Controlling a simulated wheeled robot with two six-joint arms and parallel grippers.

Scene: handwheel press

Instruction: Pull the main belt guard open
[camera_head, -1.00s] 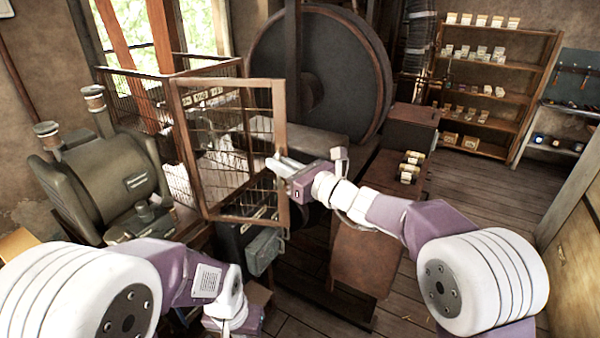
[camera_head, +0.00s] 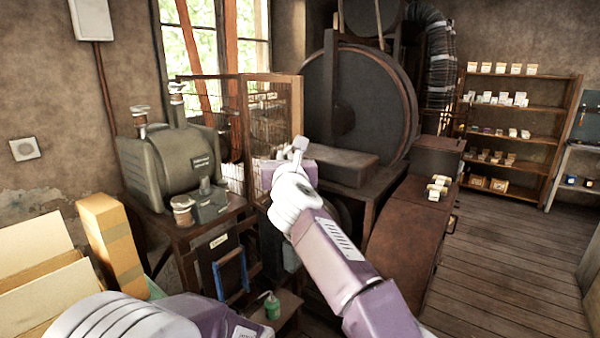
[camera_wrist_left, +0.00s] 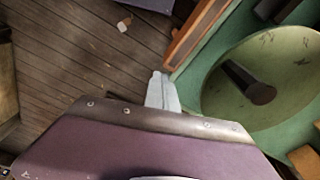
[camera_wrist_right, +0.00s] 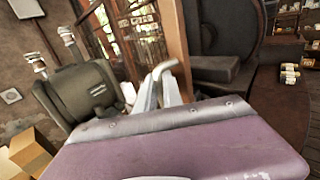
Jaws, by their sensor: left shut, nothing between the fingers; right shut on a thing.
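The main belt guard (camera_head: 297,105) is a brown-framed wire mesh panel in front of the big dark wheel. In the head view it stands at an angle, away from the mesh cage behind it. My right gripper (camera_head: 297,152) is shut at the guard's near upright edge, about halfway up. In the right wrist view, my right gripper's fingers (camera_wrist_right: 165,85) are against the guard's brown upright (camera_wrist_right: 178,40); the exact contact is partly hidden. My left gripper (camera_wrist_left: 162,92) is shut and empty in the left wrist view, beside a green machine part; the head view does not show it.
A big wheel (camera_head: 360,95) stands behind the guard. A grey-green motor (camera_head: 175,165) stands on a bench at left. Cardboard boxes (camera_head: 108,240) are at near left. A brown cabinet (camera_head: 410,235) is right of my arm. Wooden floor (camera_head: 505,255) lies clear at right.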

